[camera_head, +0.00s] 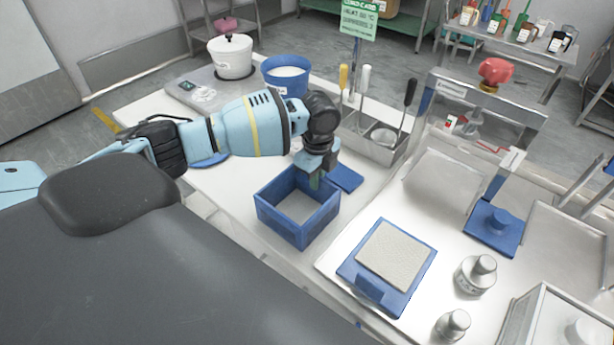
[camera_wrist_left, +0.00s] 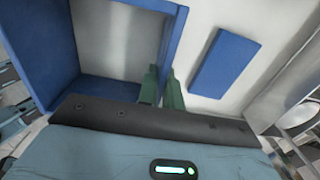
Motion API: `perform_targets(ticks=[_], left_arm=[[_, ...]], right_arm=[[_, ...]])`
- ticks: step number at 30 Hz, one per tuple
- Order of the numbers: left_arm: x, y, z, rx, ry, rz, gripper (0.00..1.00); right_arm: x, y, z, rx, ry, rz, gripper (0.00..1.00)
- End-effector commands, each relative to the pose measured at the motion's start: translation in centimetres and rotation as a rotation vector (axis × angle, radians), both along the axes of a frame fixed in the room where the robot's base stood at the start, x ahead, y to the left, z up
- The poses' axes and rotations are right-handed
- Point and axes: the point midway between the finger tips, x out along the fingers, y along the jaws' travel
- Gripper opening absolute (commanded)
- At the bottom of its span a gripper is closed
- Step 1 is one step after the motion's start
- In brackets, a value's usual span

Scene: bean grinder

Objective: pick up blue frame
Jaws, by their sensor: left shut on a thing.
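The blue frame (camera_head: 284,222) is a square, box-like blue frame with an open top, standing on the white table in the head view. It also shows in the left wrist view (camera_wrist_left: 172,38), at the upper left. My left gripper (camera_head: 316,181) reaches down at the frame's far right wall. In the left wrist view its green fingers (camera_wrist_left: 161,88) are closed on that wall, one finger on each side. The frame looks level; whether it is lifted off the table I cannot tell. My right gripper is in neither view.
A flat blue block (camera_head: 346,178) lies just right of the frame. A blue tray with a beige pad (camera_head: 397,256) stands at the front right. A metal holder with tools (camera_head: 372,138), a blue bucket (camera_head: 285,77) and a white pot (camera_head: 231,58) stand behind.

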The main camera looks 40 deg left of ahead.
Motion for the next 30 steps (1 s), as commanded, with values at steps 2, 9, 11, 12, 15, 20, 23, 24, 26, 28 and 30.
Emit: perform_targets(ticks=[2, 9, 11, 12, 15, 20, 23, 24, 26, 28, 30], left_arm=[[0.1, 0.0, 0.3, 0.000, -0.002, 0.000, 0.00], [0.1, 0.0, 2.4, -0.001, -0.004, 0.000, 0.00], [0.1, 0.0, 3.4, 0.000, -0.005, 0.000, 0.00], [-0.1, 0.1, 3.9, 0.000, -0.003, 0.000, 0.00], [-2.1, 0.5, 3.9, 0.002, -0.002, -0.001, 0.00], [-5.9, 1.0, 4.3, 0.002, -0.003, -0.002, 0.00], [-8.3, 1.4, 4.5, 0.002, -0.002, -0.002, 0.00], [-9.2, 1.5, 4.5, 0.002, -0.001, 0.000, 0.00], [-10.5, 1.7, 4.7, 0.002, -0.001, -0.001, 0.00], [-11.9, 1.9, 4.7, 0.002, -0.001, -0.001, 0.00], [-13.0, 2.0, 4.8, 0.002, -0.001, -0.001, 0.00]], right_arm=[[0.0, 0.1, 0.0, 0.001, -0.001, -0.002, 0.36], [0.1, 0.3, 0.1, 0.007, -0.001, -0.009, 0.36], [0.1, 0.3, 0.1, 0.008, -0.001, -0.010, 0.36], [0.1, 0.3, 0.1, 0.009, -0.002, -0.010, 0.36], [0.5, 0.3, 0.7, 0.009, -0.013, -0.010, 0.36], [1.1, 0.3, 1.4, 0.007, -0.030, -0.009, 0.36], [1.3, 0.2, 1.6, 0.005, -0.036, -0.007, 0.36], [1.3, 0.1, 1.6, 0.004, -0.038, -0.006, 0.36], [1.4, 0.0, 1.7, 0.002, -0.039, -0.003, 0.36], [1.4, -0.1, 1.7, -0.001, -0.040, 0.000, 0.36], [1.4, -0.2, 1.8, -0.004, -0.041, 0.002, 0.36]])
